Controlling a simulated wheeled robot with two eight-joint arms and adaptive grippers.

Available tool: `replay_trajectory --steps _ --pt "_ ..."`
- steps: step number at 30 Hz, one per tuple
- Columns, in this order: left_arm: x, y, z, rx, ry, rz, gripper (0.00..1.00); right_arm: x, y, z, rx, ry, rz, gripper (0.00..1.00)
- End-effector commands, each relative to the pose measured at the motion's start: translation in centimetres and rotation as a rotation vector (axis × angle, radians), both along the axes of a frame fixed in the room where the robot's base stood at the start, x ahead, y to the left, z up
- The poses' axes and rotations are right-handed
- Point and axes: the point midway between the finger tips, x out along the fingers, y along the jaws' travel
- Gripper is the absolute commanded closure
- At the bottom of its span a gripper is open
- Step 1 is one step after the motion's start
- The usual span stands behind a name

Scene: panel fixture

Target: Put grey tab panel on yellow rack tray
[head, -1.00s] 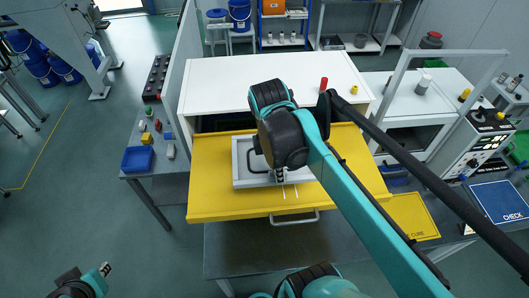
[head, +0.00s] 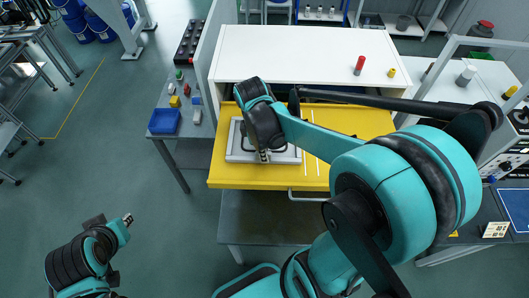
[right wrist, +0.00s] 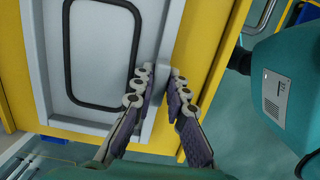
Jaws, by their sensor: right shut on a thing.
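The grey tab panel (head: 236,154) is a flat pale grey plate with a dark rounded outline, over the left part of the yellow rack tray (head: 350,121). It looks level; I cannot tell whether it touches the tray. My right gripper (head: 265,156) is at its front edge. In the right wrist view the panel (right wrist: 98,108) fills the left half, and the right gripper (right wrist: 166,76) is shut on its raised tab. Yellow tray surface (right wrist: 220,45) shows beside it. My left gripper (head: 127,219) hangs at the lower left, away from the tray; its opening is unclear.
A white cabinet top (head: 300,52) stands behind the tray, with a red cylinder (head: 359,66) and a yellow one (head: 391,73). Two white lines (head: 312,150) mark the tray right of the panel. A side table with a blue bin (head: 164,121) is at left.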

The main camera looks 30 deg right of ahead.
Motion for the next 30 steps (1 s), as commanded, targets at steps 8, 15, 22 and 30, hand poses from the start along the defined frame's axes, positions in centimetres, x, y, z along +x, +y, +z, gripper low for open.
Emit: replay_trajectory --steps 8,15,22,30 --pt "0.0 0.0 0.0 0.000 0.000 0.000 0.81 0.0 0.0 -0.2 0.000 0.000 0.000 1.00" --pt "0.0 0.0 -0.3 0.000 0.000 0.000 0.81 0.0 0.0 -0.5 0.000 0.000 0.000 0.66" --pt "0.0 0.0 -0.3 0.000 0.000 0.000 0.81 0.0 0.0 -0.4 0.000 0.000 0.000 0.66" --pt "0.0 0.0 0.2 0.000 0.000 0.000 0.81 0.1 0.2 2.0 0.000 0.000 0.001 0.66"
